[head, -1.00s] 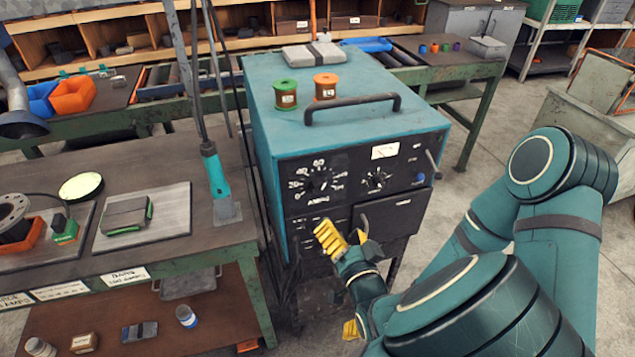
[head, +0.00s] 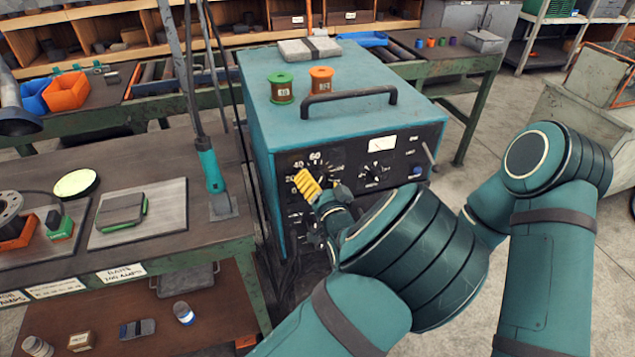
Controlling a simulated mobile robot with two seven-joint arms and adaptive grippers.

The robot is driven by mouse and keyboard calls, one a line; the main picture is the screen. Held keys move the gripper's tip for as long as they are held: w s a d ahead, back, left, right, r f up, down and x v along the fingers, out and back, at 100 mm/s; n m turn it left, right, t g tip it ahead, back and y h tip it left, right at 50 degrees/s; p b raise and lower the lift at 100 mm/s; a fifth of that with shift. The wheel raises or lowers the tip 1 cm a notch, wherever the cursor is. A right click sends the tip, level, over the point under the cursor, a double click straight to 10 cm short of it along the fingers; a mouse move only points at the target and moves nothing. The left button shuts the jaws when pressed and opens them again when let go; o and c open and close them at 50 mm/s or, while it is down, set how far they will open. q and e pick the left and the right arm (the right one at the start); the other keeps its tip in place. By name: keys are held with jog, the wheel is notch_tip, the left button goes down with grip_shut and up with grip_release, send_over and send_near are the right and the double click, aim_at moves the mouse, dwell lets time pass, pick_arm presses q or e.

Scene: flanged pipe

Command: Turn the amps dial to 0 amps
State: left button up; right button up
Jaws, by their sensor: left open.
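The teal welding machine (head: 262,110) stands in the middle with a black control panel facing me. Its amps dial (head: 328,171) is on the left of the panel, with white numbers around it. My left gripper (head: 312,198) is in front of the dial's lower left part. The dial's pointer is too covered to read, and I cannot tell whether the finger touches the dial. My right gripper is not in view.
A second, smaller knob (head: 376,174) sits right of the dial, under a white meter (head: 382,143). A lever (head: 429,155) sticks out at the panel's right edge. Two spools stand on top near the black handle (head: 350,98). A workbench (head: 150,258) stands close on the left.

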pick_arm(q)
jog(key=c, duration=1.2)
